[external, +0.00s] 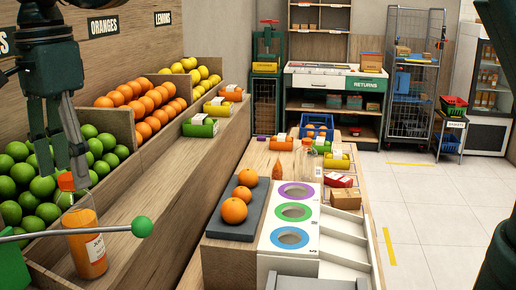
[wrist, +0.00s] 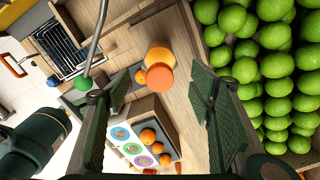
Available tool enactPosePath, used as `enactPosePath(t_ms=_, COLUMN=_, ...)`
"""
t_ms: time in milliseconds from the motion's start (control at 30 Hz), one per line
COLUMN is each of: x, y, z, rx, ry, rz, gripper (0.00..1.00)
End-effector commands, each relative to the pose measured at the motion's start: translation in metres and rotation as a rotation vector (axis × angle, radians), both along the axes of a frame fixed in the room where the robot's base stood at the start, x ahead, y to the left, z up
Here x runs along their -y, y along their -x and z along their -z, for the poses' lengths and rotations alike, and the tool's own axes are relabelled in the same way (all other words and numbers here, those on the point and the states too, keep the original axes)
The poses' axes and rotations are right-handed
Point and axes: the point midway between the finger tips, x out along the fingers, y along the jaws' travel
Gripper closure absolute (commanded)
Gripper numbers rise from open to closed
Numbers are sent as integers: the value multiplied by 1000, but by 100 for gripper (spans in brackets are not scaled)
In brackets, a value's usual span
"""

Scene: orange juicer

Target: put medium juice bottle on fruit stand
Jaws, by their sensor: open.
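A juice bottle (external: 88,245) with orange juice, a white label and an orange cap stands slightly tilted in the picture at the near left. It appears to rest on the wooden front ledge (external: 150,185) of the fruit stand; its base contact is not clear. In the wrist view the bottle's orange cap (wrist: 160,76) shows from above, between and beyond the fingers. My gripper (external: 62,175) is open and empty, with its fingertips just above or beside the cap. In the wrist view my gripper (wrist: 160,125) has its fingers wide apart.
A lever with a green ball (external: 142,227) crosses in front of the bottle. Limes (external: 35,190) fill the bin behind it. Oranges (external: 234,210) sit on a dark tray beside a white panel with coloured rings (external: 294,212).

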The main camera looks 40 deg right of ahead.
Motion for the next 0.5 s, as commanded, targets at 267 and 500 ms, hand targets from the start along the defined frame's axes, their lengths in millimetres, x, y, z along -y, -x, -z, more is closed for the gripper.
enactPosePath(t_ms=267, x=0, y=0, z=-30, rx=0, ry=0, rz=0, gripper=46)
enactPosePath(t_ms=500, x=0, y=0, z=-37, rx=0, ry=0, rz=0, gripper=46)
